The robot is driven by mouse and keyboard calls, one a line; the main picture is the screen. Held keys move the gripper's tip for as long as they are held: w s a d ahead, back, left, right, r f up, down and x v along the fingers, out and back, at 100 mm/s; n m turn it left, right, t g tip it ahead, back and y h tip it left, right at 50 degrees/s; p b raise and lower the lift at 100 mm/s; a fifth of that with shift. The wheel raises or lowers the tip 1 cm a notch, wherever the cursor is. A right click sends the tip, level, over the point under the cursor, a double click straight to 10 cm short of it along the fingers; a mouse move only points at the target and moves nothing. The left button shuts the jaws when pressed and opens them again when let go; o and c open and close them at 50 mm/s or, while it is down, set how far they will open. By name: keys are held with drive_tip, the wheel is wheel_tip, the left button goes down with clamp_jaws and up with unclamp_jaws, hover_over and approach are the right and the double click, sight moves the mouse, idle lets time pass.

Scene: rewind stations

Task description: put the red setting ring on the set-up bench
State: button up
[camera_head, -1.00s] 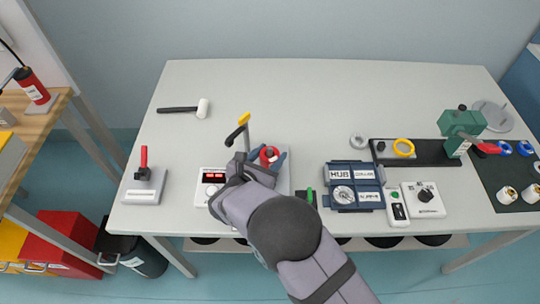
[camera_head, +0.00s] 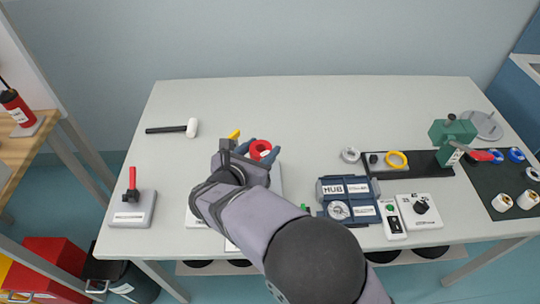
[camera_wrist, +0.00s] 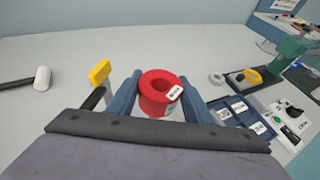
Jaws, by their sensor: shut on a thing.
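In the wrist view the ring (camera_wrist: 150,104) sits between the two blue fingers of my gripper (camera_wrist: 158,88). My gripper (camera_head: 259,151) is shut on it, over the middle-left of the long grey table (camera_head: 300,100). The ring appears raised above the table. Its underside is hidden. No surface is marked as the set-up bench; I cannot tell which one it is.
A white-headed mallet (camera_head: 192,128) and red-handled block (camera_head: 133,208) lie further left. The blue HUB box (camera_head: 348,190), yellow ring (camera_head: 397,160) and green press (camera_head: 452,132) stand right. The table's back middle is clear.

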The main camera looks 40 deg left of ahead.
drive_tip(key=w+d+f+m+h+b, duration=0.1)
drive_tip(key=w+d+m+h+b, duration=0.1)
drive_tip(key=w+d+b, duration=0.6)
drive_tip(key=w+d+f+m+h+b, duration=0.1)
drive_tip(key=w+d+b, duration=0.15)
drive_tip(key=w, duration=0.85)
drive_tip(key=n+g+y, duration=0.2)
drive_tip(key=n+y, duration=0.4)
hover_over(299, 160)
drive_tip(key=f, duration=0.2)
drive_tip(key=shift+f+b, duration=0.6)
drive_tip(key=shift+f, duration=4.25)
drive_tip(key=shift+f, duration=0.2)
drive_tip(key=o, duration=1.2)
drive_tip(key=shift+r, duration=0.1)
